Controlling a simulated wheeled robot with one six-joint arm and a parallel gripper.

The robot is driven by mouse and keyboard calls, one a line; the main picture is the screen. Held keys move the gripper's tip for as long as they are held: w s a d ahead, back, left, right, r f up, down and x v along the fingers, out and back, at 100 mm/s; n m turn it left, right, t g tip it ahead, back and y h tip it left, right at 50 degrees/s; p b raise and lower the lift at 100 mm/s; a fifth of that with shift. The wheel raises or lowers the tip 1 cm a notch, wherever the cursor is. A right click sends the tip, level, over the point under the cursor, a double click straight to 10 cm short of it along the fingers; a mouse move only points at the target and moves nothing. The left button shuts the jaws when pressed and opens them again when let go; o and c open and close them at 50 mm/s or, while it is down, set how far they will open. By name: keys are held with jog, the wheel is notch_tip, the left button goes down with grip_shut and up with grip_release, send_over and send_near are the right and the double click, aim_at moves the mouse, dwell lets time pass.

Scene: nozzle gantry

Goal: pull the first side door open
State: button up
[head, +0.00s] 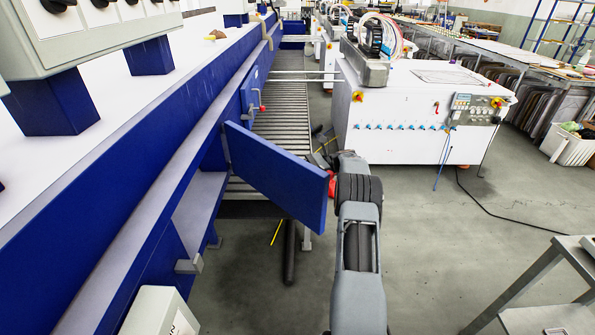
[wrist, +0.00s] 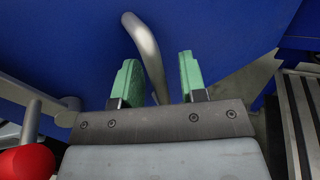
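The first side door (head: 275,172) is a flat blue panel, hinged at its left edge on the long blue machine. It stands swung out at an angle from the machine's side. In the wrist view its blue face (wrist: 230,35) fills the background, with a curved grey metal handle (wrist: 141,38). My gripper (wrist: 157,62) is open, with green fingers pointing at the door. Part of the handle shows between the fingers; I cannot tell whether they touch it. A red knob (wrist: 27,163) on a grey rod is at lower left. In the head view the gripper's fingers are hidden.
The long blue machine (head: 110,150) runs along the left, with another red-handled door (head: 250,92) farther on. A roller conveyor (head: 285,105) lies behind the open door. A white cabinet (head: 400,130) stands behind my arm. A metal table (head: 560,260) is at lower right. Floor between is clear.

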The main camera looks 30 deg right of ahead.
aim_at(309, 163)
jog(key=shift+r, duration=0.55)
jog(key=s+a+r+p, duration=0.1)
jog(key=s+r, duration=0.3)
jog(key=s+a+r+p, duration=0.1)
jog(key=s+r+p, duration=0.1)
jog(key=s+r, duration=0.2)
jog(key=s+a+r+p, duration=0.1)
jog(key=s+a+r, duration=0.1)
jog(key=s+r, duration=0.2)
jog(key=shift+s+a, duration=0.1)
jog(key=shift+s, duration=0.6)
